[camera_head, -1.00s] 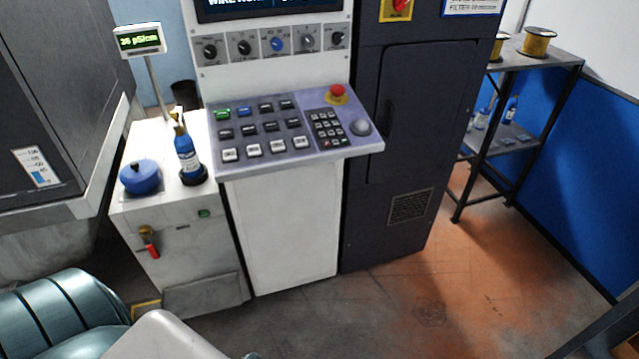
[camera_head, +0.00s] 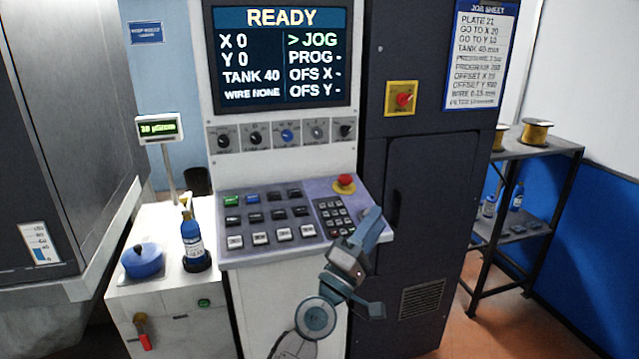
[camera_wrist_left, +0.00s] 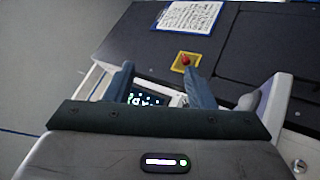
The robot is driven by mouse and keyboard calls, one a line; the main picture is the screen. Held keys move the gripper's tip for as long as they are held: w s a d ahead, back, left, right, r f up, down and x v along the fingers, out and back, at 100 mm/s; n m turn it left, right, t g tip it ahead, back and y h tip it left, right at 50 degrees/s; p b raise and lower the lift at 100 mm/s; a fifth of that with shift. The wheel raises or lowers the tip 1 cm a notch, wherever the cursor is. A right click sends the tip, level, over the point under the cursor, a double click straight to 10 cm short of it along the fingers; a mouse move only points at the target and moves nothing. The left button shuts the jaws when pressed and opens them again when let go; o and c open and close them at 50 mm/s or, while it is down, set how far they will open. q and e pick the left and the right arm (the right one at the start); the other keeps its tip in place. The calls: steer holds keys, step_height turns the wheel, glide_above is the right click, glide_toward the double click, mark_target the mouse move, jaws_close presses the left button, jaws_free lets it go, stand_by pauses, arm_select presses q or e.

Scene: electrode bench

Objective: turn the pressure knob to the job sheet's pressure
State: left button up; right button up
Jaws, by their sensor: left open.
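A row of several knobs runs under the screen in the head view; one is blue (camera_head: 287,135), the others dark or grey. Their labels are too small to read, so I cannot tell which is the pressure knob. The job sheet (camera_head: 477,55) hangs on the dark cabinet at upper right; it has a pressure line, but its value is blurred. It also shows in the left wrist view (camera_wrist_left: 189,18). My left gripper (camera_head: 374,264) is open and empty, in front of the console's right side, below and right of the knobs. My right gripper is not in view.
The screen (camera_head: 282,58) reads READY. A red stop button (camera_head: 344,182) and keys sit on the sloped console (camera_head: 290,255). A red switch (camera_head: 403,99) is on the cabinet. A blue bottle (camera_head: 191,240) and blue pot (camera_head: 142,260) stand at left. A spool shelf (camera_head: 545,151) is at right.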

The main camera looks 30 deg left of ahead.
arm_select(q)
steer(key=w+a+r+n+g+y, duration=0.2)
steer(key=a+r+n+y, duration=0.25)
steer(key=n+y, duration=0.55)
steer(key=w+a+r+n+g+y, duration=0.1)
steer(key=w+a+r+n+y, duration=0.25)
steer(key=a+n+y, duration=0.55)
steer(key=n+g+h, duration=0.1)
steer(key=n+g, duration=0.8)
steer(key=n, duration=0.5)
glide_toward(318, 134)
steer(key=p+x, duration=0.3)
steer(key=x, duration=0.4)
steer(key=shift+w+a+r, duration=0.1)
steer(key=shift+a+r, duration=0.05)
steer(key=shift+r, duration=0.05)
steer(key=shift+w+a+f, duration=0.1)
steer(key=shift+w+a, duration=0.25)
steer(key=shift+w, duration=0.05)
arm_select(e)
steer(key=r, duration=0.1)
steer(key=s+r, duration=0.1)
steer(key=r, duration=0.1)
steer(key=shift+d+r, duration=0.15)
arm_select(q)
steer(key=shift+p, duration=0.3)
steer(key=c, duration=1)
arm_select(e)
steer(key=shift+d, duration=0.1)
